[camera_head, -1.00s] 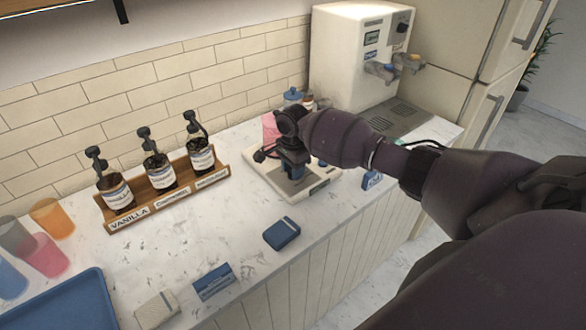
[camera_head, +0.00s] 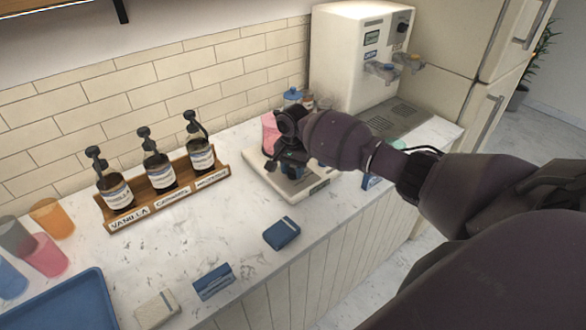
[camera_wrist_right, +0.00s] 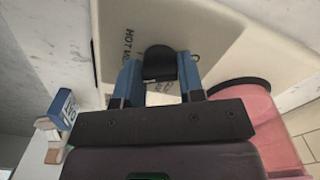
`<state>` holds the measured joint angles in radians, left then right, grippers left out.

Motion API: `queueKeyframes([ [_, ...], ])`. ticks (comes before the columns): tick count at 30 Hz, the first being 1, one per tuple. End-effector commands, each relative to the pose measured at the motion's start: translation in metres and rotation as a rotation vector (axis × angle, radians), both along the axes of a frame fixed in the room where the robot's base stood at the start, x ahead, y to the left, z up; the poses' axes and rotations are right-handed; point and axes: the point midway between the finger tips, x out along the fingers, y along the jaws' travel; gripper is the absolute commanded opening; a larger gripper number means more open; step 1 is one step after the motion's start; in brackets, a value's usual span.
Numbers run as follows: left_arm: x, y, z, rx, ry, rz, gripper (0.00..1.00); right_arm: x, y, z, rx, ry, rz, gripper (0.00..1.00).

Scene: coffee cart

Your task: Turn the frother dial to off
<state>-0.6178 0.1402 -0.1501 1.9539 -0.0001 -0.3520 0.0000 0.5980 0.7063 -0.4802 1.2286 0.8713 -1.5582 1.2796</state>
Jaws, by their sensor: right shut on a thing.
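The frother (camera_head: 318,187) is a low cream-coloured unit on the counter. Its cream top fills the upper part of the right wrist view (camera_wrist_right: 215,32), with partly hidden lettering that starts "HOT". The black frother dial (camera_wrist_right: 159,62) stands on that top, between the blue fingers of my right gripper (camera_wrist_right: 160,78). The right gripper is shut on the dial. In the head view the same gripper (camera_head: 289,168) is over the frother, and it hides the dial there. The dial's exact setting cannot be read. My left gripper is in neither view.
A pink cup (camera_head: 269,132) stands close beside the gripper, at the frother's back. A white coffee machine (camera_head: 345,60) is behind. A wooden rack (camera_head: 174,196) of syrup bottles is to the left. A blue box (camera_head: 282,233) lies in front on open counter.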

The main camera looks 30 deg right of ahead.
Motion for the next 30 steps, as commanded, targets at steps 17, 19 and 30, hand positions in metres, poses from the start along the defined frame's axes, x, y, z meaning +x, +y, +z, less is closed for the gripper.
queueKeyframes([
  [17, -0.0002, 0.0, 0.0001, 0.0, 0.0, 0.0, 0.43, 0.0005, -0.0008, 0.0011, -0.001, -0.002, 0.545, 0.12],
  [19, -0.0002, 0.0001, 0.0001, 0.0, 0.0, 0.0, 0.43, 0.0006, -0.0008, 0.0011, -0.001, -0.001, 0.611, 0.12],
  [30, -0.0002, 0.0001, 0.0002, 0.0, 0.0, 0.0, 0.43, 0.0009, -0.0006, 0.0014, -0.001, -0.002, 0.963, 0.12],
])
